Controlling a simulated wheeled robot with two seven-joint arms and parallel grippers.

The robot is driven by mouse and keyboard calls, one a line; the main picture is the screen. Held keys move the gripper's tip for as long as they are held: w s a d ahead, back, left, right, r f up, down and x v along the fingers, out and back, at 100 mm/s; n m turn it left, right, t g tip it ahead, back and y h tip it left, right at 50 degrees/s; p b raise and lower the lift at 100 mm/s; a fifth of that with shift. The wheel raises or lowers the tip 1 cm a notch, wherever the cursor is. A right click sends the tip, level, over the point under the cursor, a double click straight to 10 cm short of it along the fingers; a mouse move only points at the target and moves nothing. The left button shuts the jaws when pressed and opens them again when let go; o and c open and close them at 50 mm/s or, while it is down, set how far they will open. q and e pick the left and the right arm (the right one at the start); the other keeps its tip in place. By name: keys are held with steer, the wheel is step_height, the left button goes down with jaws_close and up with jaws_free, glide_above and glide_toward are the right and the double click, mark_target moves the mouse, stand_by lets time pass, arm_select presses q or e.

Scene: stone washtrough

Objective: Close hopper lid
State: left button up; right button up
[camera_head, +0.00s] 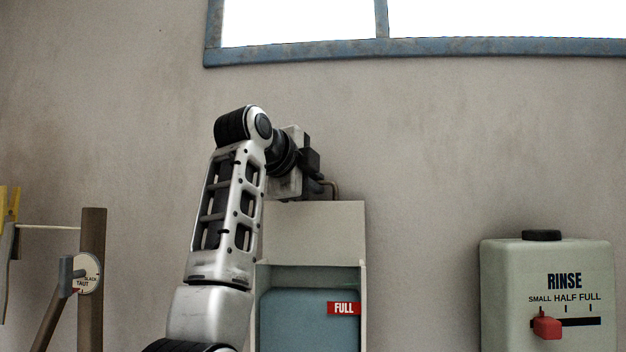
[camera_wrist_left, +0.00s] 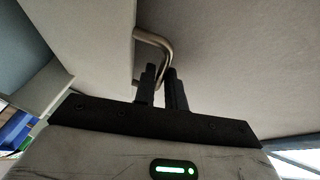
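The hopper (camera_head: 363,310) is a pale box against the wall, with its blue-grey inside and a red FULL label showing. Its lid (camera_head: 325,232) is a pale panel standing raised above the opening. A bent metal handle (camera_wrist_left: 152,38) sticks out from the lid; part of it shows in the head view (camera_head: 331,186). My left gripper (camera_wrist_left: 164,82) is at the handle, its two dark fingers close together with the bar between them. It looks shut on the bar. In the head view my left gripper (camera_head: 312,172) is at the lid's top edge, its fingertips partly hidden. My right gripper is not in view.
A pale RINSE tank (camera_head: 545,285) with a black cap and red slider stands at the right. A post with a round dial (camera_head: 88,273) and a yellow part (camera_head: 10,205) are at the left. Bare wall lies between hopper and tank.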

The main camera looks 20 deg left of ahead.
arm_select(q)
jaws_close()
steer(key=s+d+f+m+t+h+b, duration=0.1)
steer(key=s+f+m+t+b, duration=0.2)
steer(key=b, duration=0.9)
steer(key=shift+s+d+t+b, duration=0.3)
steer(key=shift+s+t, duration=1.4)
steer(key=shift+s, duration=0.55)
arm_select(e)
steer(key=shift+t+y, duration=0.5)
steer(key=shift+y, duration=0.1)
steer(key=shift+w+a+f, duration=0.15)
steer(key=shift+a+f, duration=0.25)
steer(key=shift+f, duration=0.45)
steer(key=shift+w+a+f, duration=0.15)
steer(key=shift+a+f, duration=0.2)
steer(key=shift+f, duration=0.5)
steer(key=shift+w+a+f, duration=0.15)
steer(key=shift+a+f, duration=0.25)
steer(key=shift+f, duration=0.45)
arm_select(q)
steer(key=shift+h, duration=0.4)
steer(key=shift+r, duration=0.1)
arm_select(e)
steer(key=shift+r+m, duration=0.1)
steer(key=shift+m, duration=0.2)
arm_select(q)
steer(key=o, duration=0.5)
jaws_free()
steer(key=shift+o, duration=0.2)
